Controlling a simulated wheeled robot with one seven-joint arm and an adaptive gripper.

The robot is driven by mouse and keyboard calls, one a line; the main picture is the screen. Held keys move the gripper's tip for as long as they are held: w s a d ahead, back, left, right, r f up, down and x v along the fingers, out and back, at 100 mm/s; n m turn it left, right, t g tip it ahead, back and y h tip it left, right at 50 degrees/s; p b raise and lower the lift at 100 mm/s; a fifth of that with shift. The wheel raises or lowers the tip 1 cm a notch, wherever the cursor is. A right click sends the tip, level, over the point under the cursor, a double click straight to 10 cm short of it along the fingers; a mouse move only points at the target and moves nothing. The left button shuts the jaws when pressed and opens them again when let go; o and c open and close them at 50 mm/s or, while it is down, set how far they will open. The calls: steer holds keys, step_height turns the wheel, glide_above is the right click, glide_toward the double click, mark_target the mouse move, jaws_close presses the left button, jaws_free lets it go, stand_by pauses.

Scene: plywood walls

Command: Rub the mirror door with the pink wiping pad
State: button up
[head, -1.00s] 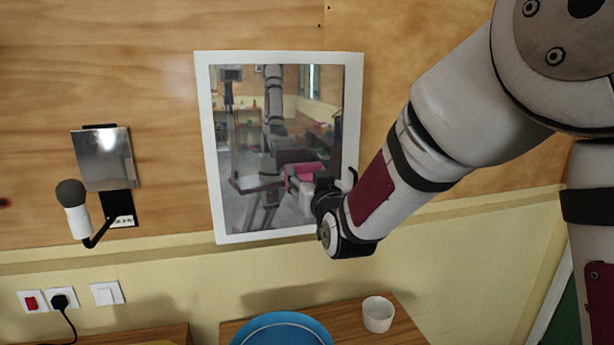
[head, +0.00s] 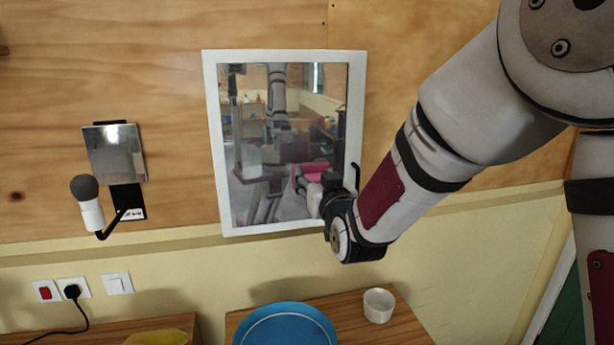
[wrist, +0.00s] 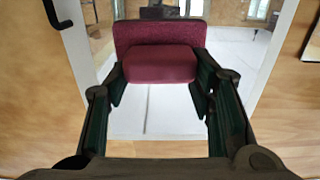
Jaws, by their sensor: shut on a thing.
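The mirror door (head: 285,115) is a tall mirror in a white frame on the plywood wall, with a black handle (head: 356,178) by its right edge. The pink wiping pad (head: 309,174) shows in front of its lower right part. My gripper (head: 322,190) reaches in from the right. In the wrist view my gripper (wrist: 160,85) is shut on the pad (wrist: 160,64), a finger at each side. A second pink shape beyond it could be its back part or its reflection. The mirror (wrist: 150,115) lies behind. I cannot tell whether the pad touches the glass.
A lamp (head: 88,203) and a small metal panel (head: 115,153) are on the wall to the left. Sockets and switches (head: 72,289) sit below. A blue plate (head: 287,325) and a white cup (head: 378,306) stand on the wooden table (head: 350,325) under the mirror.

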steer(key=shift+w+a+f+b, duration=0.3)
steer(key=shift+w+b, duration=0.25)
steer(key=shift+w, duration=0.55)
steer(key=shift+w+a+f+b, duration=0.3)
steer(key=shift+w+b, duration=0.3)
steer(key=shift+w, duration=0.55)
steer(key=shift+w+a+f+b, duration=0.3)
steer(key=shift+w+b, duration=0.25)
steer(key=shift+w, duration=0.55)
steer(key=shift+a, duration=0.1)
steer(key=shift+b+x, duration=0.55)
steer(key=shift+x, duration=0.6)
steer(key=shift+r, duration=0.1)
steer(key=shift+s+a+p, duration=0.15)
steer(key=shift+s+a, duration=0.1)
steer(key=shift+a, duration=0.35)
steer(key=shift+s+a+p, duration=0.2)
steer(key=shift+a, duration=0.4)
steer(key=shift+s+a+p, duration=0.15)
steer(key=shift+s+a, duration=0.1)
steer(key=shift+a, duration=0.4)
steer(key=shift+w+a, duration=0.1)
steer(key=shift+w, duration=0.05)
